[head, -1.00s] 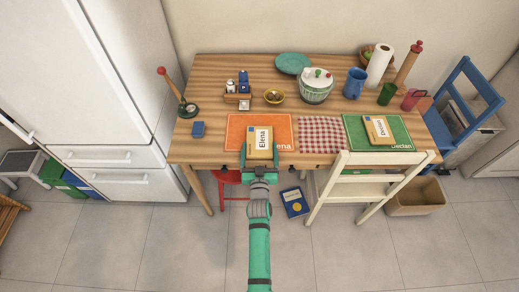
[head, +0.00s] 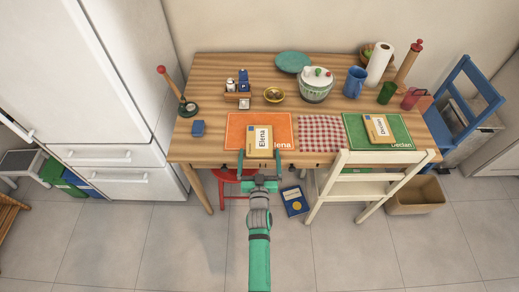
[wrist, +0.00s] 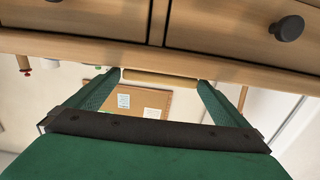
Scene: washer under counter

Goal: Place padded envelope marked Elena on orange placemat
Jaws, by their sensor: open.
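A second envelope, marked Declan (head: 378,129), lies on a green placemat (head: 357,135) at the right. A red checked cloth (head: 320,134) lies between the placemats. A cream chair (head: 370,160) stands at the front right, and a red stool (head: 228,178) is under the table.

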